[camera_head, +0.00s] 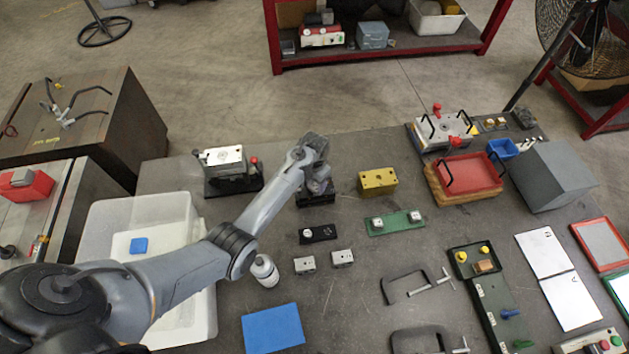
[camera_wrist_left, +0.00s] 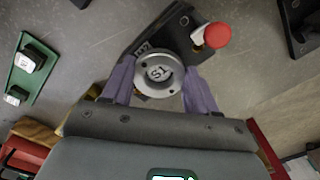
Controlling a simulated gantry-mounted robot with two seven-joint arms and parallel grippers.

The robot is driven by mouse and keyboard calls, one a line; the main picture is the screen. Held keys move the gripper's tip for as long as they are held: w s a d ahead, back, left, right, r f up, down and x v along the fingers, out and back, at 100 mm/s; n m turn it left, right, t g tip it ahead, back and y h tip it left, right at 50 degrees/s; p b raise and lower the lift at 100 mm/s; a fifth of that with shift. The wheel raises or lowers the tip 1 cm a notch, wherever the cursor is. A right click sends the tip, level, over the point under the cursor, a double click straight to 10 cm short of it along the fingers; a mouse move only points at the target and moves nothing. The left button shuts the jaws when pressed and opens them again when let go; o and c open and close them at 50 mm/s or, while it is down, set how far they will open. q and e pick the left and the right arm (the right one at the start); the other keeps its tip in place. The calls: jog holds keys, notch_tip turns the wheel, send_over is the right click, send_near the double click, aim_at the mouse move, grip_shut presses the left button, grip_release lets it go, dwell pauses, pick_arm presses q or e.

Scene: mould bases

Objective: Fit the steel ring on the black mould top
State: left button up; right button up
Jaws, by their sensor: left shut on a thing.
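My left gripper (camera_head: 318,187) is shut on the steel ring (camera_wrist_left: 159,74), a round metal piece with small holes and marks on its face. The wrist view shows the ring between its two grey-purple fingers (camera_wrist_left: 160,90). The black mould top (camera_wrist_left: 150,38) lies behind the ring, with a red knob (camera_wrist_left: 217,35) beside it. In the head view, the black mould (camera_head: 315,198) shows partly under the gripper, and the ring is hidden. I cannot tell whether the ring touches the mould or is apart from it. My right gripper is not in view.
A steel block (camera_head: 224,158) on a black base stands to the left. A yellow block (camera_head: 378,181) and a green plate (camera_head: 408,229) stand to the right. Small metal blocks (camera_head: 305,265), a white bottle (camera_head: 264,270) and clamps (camera_head: 408,292) lie nearer the front.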

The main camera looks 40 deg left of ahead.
pick_arm(q)
jog(key=shift+f+b, duration=0.3)
jog(key=shift+f, duration=0.25)
dwell(0.4)
jog(key=o, duration=1.4)
